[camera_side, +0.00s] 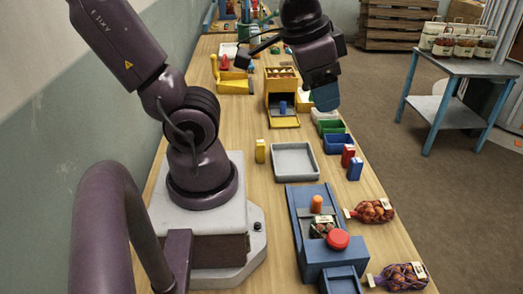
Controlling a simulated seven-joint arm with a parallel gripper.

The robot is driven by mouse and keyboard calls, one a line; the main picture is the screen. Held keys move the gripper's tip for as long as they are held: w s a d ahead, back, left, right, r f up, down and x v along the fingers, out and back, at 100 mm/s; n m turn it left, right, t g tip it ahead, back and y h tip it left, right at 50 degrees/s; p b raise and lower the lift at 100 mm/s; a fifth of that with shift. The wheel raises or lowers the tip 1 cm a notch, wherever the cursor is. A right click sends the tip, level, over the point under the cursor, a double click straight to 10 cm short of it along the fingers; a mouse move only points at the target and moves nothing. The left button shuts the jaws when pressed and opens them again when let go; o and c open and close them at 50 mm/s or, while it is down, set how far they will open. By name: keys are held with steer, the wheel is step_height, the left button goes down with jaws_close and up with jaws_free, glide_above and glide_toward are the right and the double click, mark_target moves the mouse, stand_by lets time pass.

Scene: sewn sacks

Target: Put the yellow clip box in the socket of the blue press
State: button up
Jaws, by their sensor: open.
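The yellow clip box (260,151) stands upright on the wooden table, left of a grey tray. The blue press (303,230) lies nearer the camera, with a round red knob (337,239) on top and an orange cylinder (316,204) on its bed. A small net sack (322,228) seems to sit in the press between them; which part is the socket I cannot tell. My gripper (326,97) is open, in the air over the table, farther back and right of the yellow clip box. Nothing shows held in it.
The grey tray (295,146) is empty. Red (348,155) and blue (355,169) clip boxes stand right of it. Green (331,127) and blue (339,143) bins line the right edge. Filled net sacks (371,211) (402,276) lie right of the press.

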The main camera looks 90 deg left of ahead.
steer(key=a+f+g+y, duration=0.4)
steer(key=a+f+g, duration=0.3)
steer(key=f, duration=0.2)
steer(key=m+g+y, duration=0.2)
steer(key=m+y, duration=1)
glide_above(260, 141)
steer(key=w+v, duration=0.1)
steer(key=v, duration=0.6)
step_height(260, 141, down, 15)
steer(key=s+a+f+m+t, duration=0.1)
steer(key=f+m, duration=0.1)
steer(key=s+a+f+m+t, duration=0.1)
steer(key=m+t, duration=0.1)
steer(key=s+a+f+m+t+y, duration=0.1)
steer(key=f+m+t, duration=0.1)
steer(key=shift+f, duration=0.35)
steer(key=shift+a+r, duration=0.1)
steer(key=shift+a, duration=2.35)
steer(key=shift+c, duration=0.4)
jaws_close()
steer(key=shift+r, duration=0.15)
